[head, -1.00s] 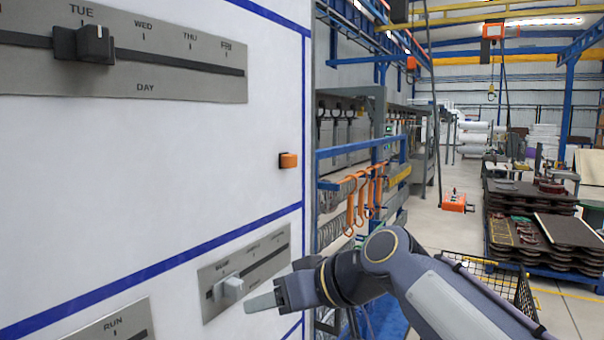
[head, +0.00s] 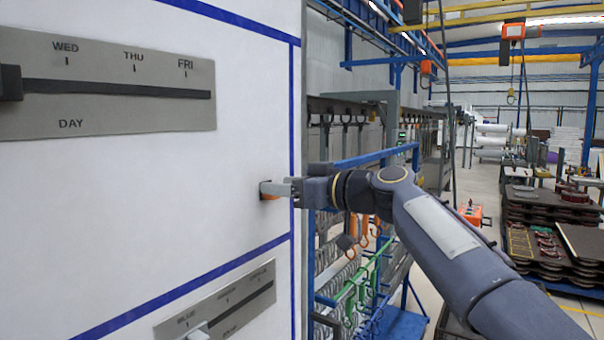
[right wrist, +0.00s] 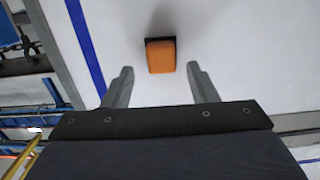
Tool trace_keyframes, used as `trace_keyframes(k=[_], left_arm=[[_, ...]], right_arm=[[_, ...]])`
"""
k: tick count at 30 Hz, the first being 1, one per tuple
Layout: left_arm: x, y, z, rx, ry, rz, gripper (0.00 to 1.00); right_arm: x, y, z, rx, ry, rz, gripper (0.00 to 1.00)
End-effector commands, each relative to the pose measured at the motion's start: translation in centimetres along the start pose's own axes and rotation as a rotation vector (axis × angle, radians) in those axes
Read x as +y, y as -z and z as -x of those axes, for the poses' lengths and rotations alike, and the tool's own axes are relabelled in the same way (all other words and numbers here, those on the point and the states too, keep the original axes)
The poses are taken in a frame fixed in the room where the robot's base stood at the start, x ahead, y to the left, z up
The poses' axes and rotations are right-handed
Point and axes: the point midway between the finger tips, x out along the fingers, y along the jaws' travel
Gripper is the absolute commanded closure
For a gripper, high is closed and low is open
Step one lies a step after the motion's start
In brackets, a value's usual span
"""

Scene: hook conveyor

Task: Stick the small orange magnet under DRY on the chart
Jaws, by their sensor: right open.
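The small orange magnet (head: 269,195) sits on the white chart (head: 150,190), left of a blue vertical line. In the head view my right gripper (head: 277,187) partly covers it. In the right wrist view the orange magnet (right wrist: 160,55), with a dark base, shows between and just beyond the fingertips of my right gripper (right wrist: 160,70). The fingers are open, one on each side, with white gaps between them and the magnet. The label DRY cannot be read in these frames. My left gripper is not in view.
A grey DAY slider plate (head: 110,85) is on the chart at upper left. Another slider plate (head: 222,302) with a light knob is at the bottom. Right of the chart's edge stand a hook conveyor (head: 350,108) and stacked dark panels (head: 545,235).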

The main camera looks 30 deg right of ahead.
Motion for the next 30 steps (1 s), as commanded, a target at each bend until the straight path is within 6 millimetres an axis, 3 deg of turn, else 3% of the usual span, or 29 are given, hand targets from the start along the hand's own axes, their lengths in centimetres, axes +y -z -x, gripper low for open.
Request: trace_keyframes(k=[12,23,24,27,30], left_arm=[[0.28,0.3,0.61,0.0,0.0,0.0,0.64],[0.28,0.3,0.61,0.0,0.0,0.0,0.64],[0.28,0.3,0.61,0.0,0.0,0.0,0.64],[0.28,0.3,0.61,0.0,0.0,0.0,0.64],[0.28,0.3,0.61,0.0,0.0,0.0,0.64]], right_arm=[[-0.1,-0.05,-1.0,0.0,0.0,0.002,0.47],[-0.11,-0.01,-0.98,0.0,0.001,0.002,0.94],[-0.11,-0.01,-0.98,0.0,0.001,0.002,0.78],[-0.11,-0.01,-0.98,0.0,0.0,0.002,0.91],[-0.11,0.0,-0.98,0.0,0.001,0.002,0.92]])
